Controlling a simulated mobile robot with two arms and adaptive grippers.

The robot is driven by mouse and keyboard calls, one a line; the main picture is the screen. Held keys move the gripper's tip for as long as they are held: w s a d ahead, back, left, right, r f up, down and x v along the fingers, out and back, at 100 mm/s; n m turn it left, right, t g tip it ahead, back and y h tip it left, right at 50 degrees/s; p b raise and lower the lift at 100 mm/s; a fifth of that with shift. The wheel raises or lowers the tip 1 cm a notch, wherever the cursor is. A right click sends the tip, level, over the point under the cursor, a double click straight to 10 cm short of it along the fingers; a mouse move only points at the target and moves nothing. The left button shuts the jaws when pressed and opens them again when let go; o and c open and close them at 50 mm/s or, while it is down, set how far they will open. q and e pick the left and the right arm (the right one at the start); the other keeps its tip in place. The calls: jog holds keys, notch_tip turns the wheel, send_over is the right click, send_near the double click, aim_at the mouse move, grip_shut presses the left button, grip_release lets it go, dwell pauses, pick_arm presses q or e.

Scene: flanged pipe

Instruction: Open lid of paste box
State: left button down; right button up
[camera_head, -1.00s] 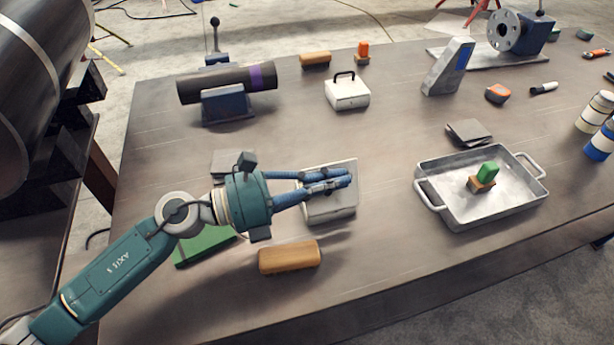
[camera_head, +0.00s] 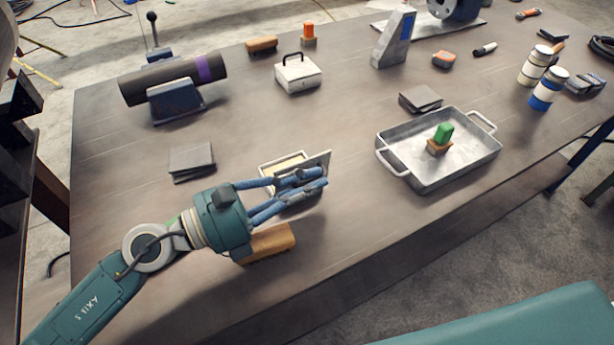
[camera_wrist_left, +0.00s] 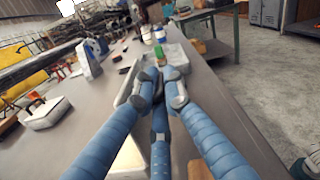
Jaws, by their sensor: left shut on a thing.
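The paste box (camera_head: 268,173) is a small pale box near the middle front of the table in the head view. A pale, yellowish inside shows on its left part. Its grey lid (camera_head: 325,162) stands tilted up at the right side of the box. My left gripper (camera_head: 308,180) reaches over the box from the left, with its blue fingers shut on the lid. The fingers hide much of the box and lid. In the left wrist view the fingertips (camera_wrist_left: 162,88) are close together, and a pale part of the box (camera_wrist_left: 130,160) shows below them. My right gripper is not in view.
A wooden-backed brush (camera_head: 268,243) lies just in front of the box, under my gripper. A metal tray (camera_head: 467,165) with a green-topped block stands to the right. A white box with a black handle (camera_head: 298,76) stands behind. Bare table lies between them.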

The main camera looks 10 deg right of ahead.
pick_arm(q)
jog(key=shift+s+f, duration=0.3)
jog(key=shift+f, duration=0.05)
jog(key=c, duration=2)
grip_release()
jog(key=shift+o, duration=0.5)
jog(key=shift+w+r, duration=0.1)
jog(key=shift+w, duration=0.05)
jog(key=shift+r, duration=0.1)
jog(key=v, duration=1.2)
